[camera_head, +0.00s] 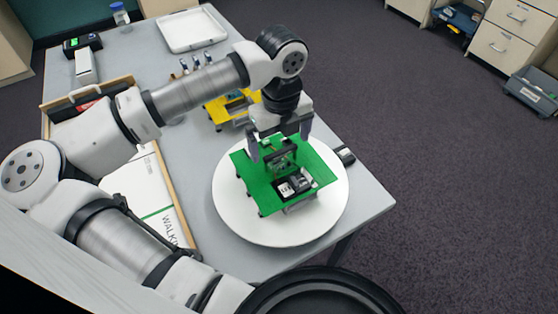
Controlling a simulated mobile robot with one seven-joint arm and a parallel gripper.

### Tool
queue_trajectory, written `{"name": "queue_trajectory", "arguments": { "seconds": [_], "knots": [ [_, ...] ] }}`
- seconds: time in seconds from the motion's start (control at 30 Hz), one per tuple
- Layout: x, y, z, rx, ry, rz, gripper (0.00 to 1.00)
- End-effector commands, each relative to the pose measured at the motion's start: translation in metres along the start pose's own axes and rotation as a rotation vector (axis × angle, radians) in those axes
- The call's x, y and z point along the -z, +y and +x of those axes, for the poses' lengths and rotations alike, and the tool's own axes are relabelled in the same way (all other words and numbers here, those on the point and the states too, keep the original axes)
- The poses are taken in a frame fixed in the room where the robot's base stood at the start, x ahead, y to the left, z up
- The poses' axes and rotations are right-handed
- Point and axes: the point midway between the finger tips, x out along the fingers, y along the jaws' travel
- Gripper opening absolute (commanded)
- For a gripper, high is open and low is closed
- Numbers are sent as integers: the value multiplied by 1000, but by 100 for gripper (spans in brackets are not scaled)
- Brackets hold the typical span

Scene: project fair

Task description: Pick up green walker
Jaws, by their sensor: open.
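The green walker (252,177) stands on a round white disc (234,224) near the front right of the grey table. It has a flat green top plate with black and white parts mounted on it. My gripper (279,156) is right above the walker and points down. Its fingers are apart, one on each side of the dark upright part in the middle of the plate. I cannot tell whether the fingers touch it. My gripper and wrist hide part of the walker's far side.
A yellow device (228,107) stands behind the disc, partly hidden by my arm. A white tray (191,31), a bottle (120,14) and a black device (82,43) are at the back. A small dark object (345,155) lies by the table's right edge. A board (150,196) lies left.

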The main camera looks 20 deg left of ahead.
Motion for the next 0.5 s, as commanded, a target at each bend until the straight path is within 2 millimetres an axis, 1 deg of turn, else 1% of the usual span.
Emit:
{"name": "queue_trajectory", "arguments": {
  "seconds": [0.23, 0.33, 0.5],
  "knots": [
    [1, 1, 32, 1, 3, 0, 100],
    [1, 1, 38, 1, 2, 1, 100],
    [0, 1, 39, 1, 1, 1, 100]
  ]
}}
